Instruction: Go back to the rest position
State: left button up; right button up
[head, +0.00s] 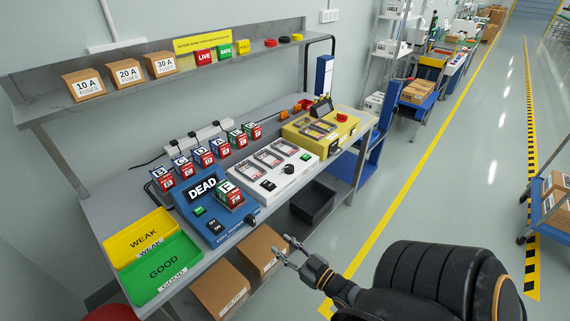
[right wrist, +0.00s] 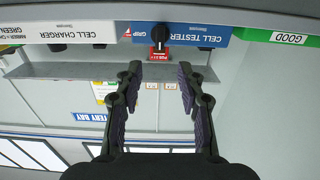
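My right gripper (head: 283,246) is in front of the bench's front edge, to the right of the blue cell tester (head: 196,222). Its fingers are apart with nothing between them, as the right wrist view (right wrist: 160,80) also shows. That view is upside down and faces the front of the cell tester (right wrist: 195,38) and its black knob (right wrist: 160,37). In the head view the tester's display reads DEAD, and a cell marked F (head: 231,194) sits on it. My left gripper is not in view.
The yellow WEAK tray (head: 125,228) and green GOOD tray (head: 150,290) lie at the bench's left. Several cells stand behind the tester. The white charger (head: 302,177) is to its right. Boxes (head: 222,284) sit on the lower shelf.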

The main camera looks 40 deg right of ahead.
dwell(0.3)
jog(key=s+d+f+g+h, duration=0.15)
jog(key=s+f+g, duration=0.25)
jog(key=f, duration=0.8)
jog(key=s+d+f+g+h, duration=0.15)
jog(key=s+f+g, duration=0.3)
jog(key=f, duration=0.85)
jog(key=s+a+f+g, duration=0.4)
jog(key=s+f, duration=0.3)
jog(key=s, duration=0.3)
jog(key=s+a+f+g+y, duration=0.1)
jog(key=s+a+f+g, duration=0.3)
jog(key=s+f, duration=0.4)
jog(key=shift+s+m, duration=0.3)
jog(key=shift+s, duration=0.75)
